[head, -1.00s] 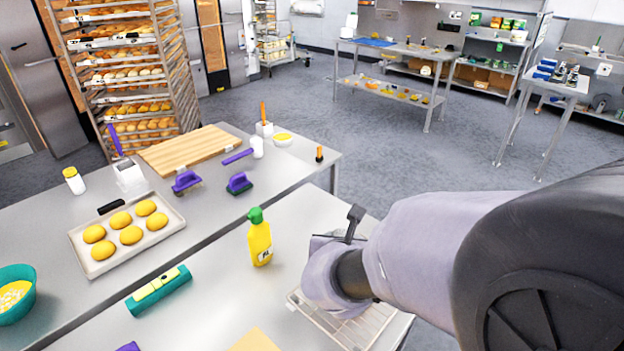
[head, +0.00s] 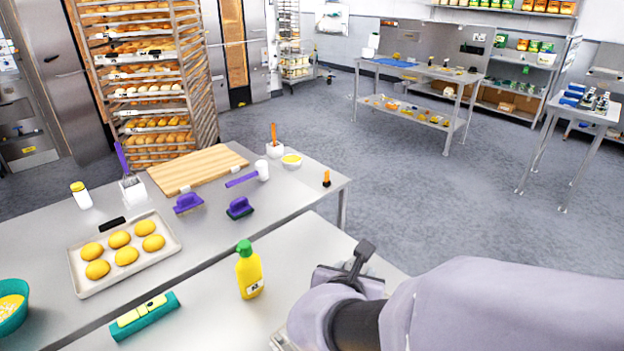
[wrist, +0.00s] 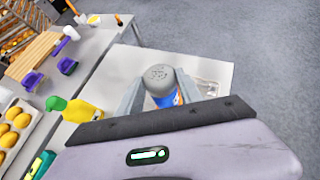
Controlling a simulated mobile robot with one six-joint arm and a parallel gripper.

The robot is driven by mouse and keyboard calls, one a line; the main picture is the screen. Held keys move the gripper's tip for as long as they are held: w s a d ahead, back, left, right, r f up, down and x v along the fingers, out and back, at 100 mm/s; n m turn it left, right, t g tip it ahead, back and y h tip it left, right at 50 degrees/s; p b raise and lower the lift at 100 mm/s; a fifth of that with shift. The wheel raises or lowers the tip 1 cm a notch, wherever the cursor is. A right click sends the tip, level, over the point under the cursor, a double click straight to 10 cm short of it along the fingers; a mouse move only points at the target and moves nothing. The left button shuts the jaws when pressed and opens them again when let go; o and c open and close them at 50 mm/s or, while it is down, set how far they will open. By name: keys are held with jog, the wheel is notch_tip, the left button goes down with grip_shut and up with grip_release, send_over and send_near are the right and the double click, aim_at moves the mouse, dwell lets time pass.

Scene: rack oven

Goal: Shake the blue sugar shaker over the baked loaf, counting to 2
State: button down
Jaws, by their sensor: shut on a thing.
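My gripper (wrist: 160,92) is shut on the blue sugar shaker (wrist: 162,84) in the wrist view. The shaker has a grey perforated top, which faces the wrist camera, and a blue body with a label. One finger is on each side of it. In the head view my gripper (head: 346,283) is over the near steel table, right of the yellow bottle; its fingers and the shaker are hidden there. I cannot make out the baked loaf in either view now. Part of a wire rack (wrist: 211,88) shows just right of the shaker in the wrist view.
A yellow bottle with a green cap (head: 249,272) stands left of my gripper. A teal and yellow tool (head: 145,315) lies further left. A tray of yellow buns (head: 78,285), a wooden board (head: 198,168) and purple brushes (head: 187,203) are on the farther table.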

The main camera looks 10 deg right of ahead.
jog(key=shift+w+f+n+g+h, duration=0.1)
jog(key=shift+f+n+g+h, duration=0.35)
jog(key=shift+f, duration=0.8)
jog(key=p, duration=0.1)
jog(key=n+h+p, duration=0.1)
jog(key=shift+s+r+h+p, duration=0.2)
jog(key=shift+h+p, duration=0.05)
jog(key=shift+p, duration=0.05)
jog(key=shift+w+f+n+h, duration=0.15)
jog(key=shift+f+n+h, duration=0.15)
jog(key=shift+n, duration=0.05)
